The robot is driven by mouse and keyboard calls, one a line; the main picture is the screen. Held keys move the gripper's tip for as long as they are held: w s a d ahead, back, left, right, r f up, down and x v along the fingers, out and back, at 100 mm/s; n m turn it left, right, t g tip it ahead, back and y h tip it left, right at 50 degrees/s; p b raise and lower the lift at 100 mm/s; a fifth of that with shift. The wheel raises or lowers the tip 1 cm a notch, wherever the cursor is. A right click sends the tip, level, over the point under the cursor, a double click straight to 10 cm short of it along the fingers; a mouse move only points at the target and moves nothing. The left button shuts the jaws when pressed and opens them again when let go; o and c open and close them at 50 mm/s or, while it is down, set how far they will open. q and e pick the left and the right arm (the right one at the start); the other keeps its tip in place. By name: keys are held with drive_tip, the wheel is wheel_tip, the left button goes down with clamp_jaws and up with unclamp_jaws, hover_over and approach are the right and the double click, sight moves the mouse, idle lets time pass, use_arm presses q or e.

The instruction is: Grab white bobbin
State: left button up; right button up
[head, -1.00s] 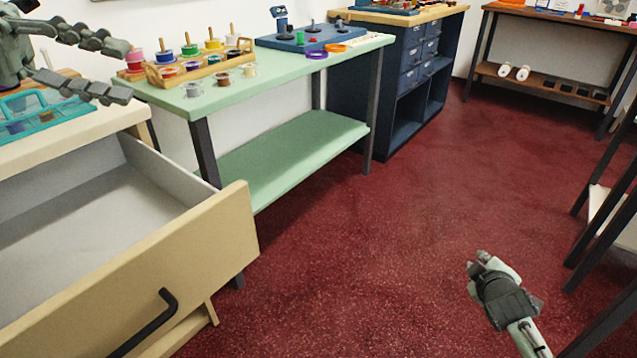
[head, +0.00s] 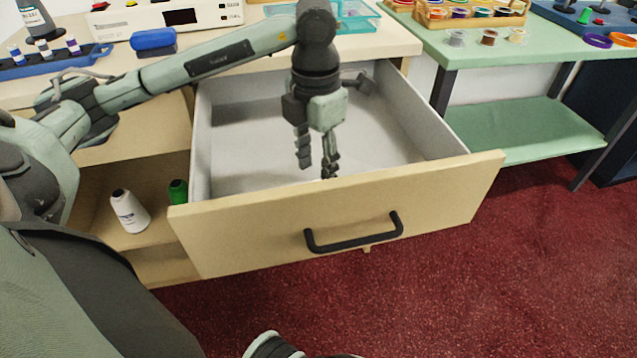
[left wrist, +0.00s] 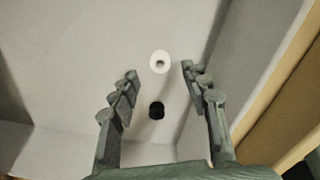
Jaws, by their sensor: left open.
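A small white round piece with a dark centre, which looks like the white bobbin (left wrist: 160,62), lies on the drawer floor in the left wrist view. It shows between the fingertips of my left gripper (left wrist: 158,72), and I see no contact. My left gripper also shows in the head view (head: 317,170), pointing down inside the open drawer (head: 250,215), its fingers apart and empty. I cannot make out the bobbin in the head view. A small black round spot (left wrist: 156,110) shows nearer the gripper's palm. My right gripper is not recognisable in view.
The drawer's front and side walls surround the left gripper. A white thread cone (head: 129,211) and a green one (head: 178,192) stand on the shelf left of the drawer. A blue case (head: 153,39) lies on the counter above. The green table (head: 500,48) is at the right.

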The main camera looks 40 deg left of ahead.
use_arm(q)
wheel_tip(320, 180, down, 3)
drive_tip(key=shift+f, duration=0.2)
drive_tip(key=c, duration=0.8)
drive_tip(key=shift+r, duration=0.1)
